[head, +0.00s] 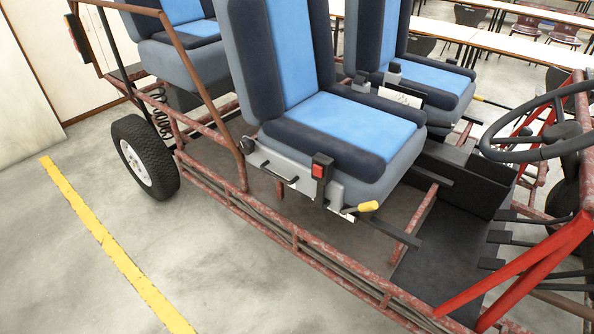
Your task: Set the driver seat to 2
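The driver seat (350,125), blue with dark bolsters, stands in the middle of the head view behind the steering wheel (540,125). A metal plate (262,160) runs along its near lower side. On that side are a black bar handle (279,173), a red-buttoned buckle (320,170) and a lever with a yellow knob (368,206) at the front. A small pale strip shows near the knob, but no number on it is legible. The seat's present setting cannot be told. Neither of my grippers is in view.
Red, worn frame tubes (296,235) run along the kart's near side below the seat. A slanted tube (205,90) rises behind it. A second front seat (430,80) stands beyond. The floor at lower left is clear, with a yellow line (115,250).

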